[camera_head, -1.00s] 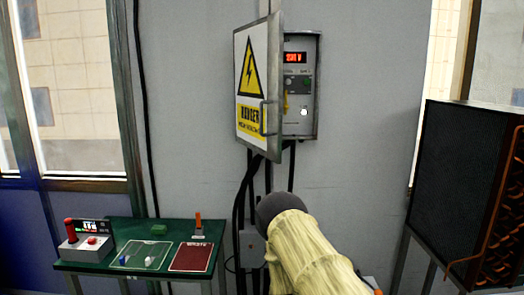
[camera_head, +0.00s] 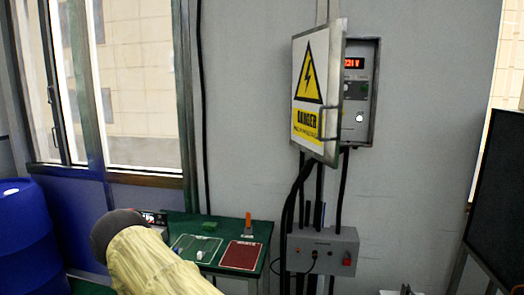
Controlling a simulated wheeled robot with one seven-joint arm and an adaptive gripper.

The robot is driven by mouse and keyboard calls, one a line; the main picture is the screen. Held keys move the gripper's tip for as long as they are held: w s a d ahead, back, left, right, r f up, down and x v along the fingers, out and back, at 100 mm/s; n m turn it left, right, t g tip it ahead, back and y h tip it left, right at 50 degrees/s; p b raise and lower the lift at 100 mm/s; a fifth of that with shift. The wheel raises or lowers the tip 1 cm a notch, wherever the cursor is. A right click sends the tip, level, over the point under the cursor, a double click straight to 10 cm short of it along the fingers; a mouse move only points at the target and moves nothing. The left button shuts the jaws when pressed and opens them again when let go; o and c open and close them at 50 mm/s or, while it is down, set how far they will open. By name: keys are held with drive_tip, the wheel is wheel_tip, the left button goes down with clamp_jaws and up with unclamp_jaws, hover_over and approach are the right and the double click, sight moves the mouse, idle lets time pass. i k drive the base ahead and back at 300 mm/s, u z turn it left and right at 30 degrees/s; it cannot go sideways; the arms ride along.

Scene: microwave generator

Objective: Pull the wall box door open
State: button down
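The wall box (camera_head: 362,95) hangs on the grey wall right of centre. Its door (camera_head: 316,95) stands swung out to the left, with a yellow danger sign and a handle (camera_head: 329,123) near its right edge. The box's inside shows a red lit display (camera_head: 354,63) and several buttons. My arm, in a yellow cover with a dark rounded end, reaches in at lower left, well apart from the door. My gripper's fingers do not show.
A green table (camera_head: 262,230) with a red mat (camera_head: 240,255) and small items stands below. A grey box with cables (camera_head: 322,250) is mounted under the wall box. A blue barrel (camera_head: 25,235) is at left, a dark panelled unit (camera_head: 500,200) at right.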

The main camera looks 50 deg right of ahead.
sight(319, 53)
drive_tip(key=u, duration=1.5)
drive_tip(key=k, duration=2.25)
drive_tip(key=z, duration=1.7)
